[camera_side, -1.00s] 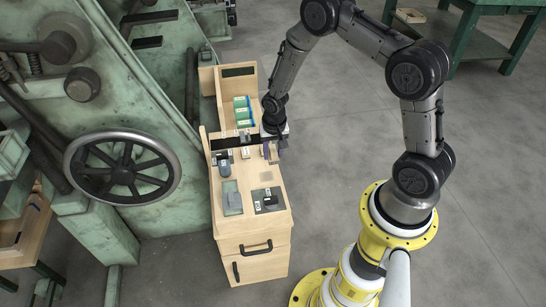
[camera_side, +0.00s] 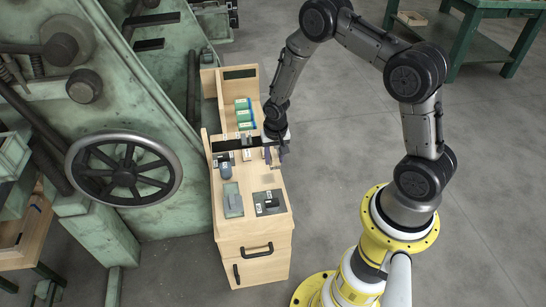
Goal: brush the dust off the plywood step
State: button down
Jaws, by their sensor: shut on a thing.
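My gripper (camera_side: 277,147) is low over the right edge of the wooden cabinet top, with the wrist above it. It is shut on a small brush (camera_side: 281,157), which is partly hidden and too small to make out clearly. I cannot tell whether the brush touches the surface. The pale plywood of the cabinet (camera_side: 246,179) shows around the gripper. The plywood step cannot be told apart with certainty, and dust is too fine to see here.
Green boxes (camera_side: 243,112) stand in the rear bay. A grey-green plate (camera_side: 232,200) and a dark tray (camera_side: 267,202) lie on the front of the top. A green machine with a handwheel (camera_side: 123,168) stands close at left. Open floor (camera_side: 400,260) lies at right.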

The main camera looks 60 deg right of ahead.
send_over(275, 178)
jog(key=shift+w+a+f, duration=0.1)
jog(key=shift+f, duration=2.65)
jog(key=shift+w+a+f, duration=0.3)
jog(key=shift+w+f, duration=0.05)
jog(key=shift+f, duration=0.3)
jog(key=shift+w+a+f, duration=0.1)
jog(key=shift+w+a, duration=0.95)
jog(key=shift+a, duration=0.1)
jog(key=shift+s+d, duration=1.45)
jog(key=shift+d, duration=0.05)
jog(key=shift+r, duration=4.2)
jog(key=shift+a+f, duration=0.1)
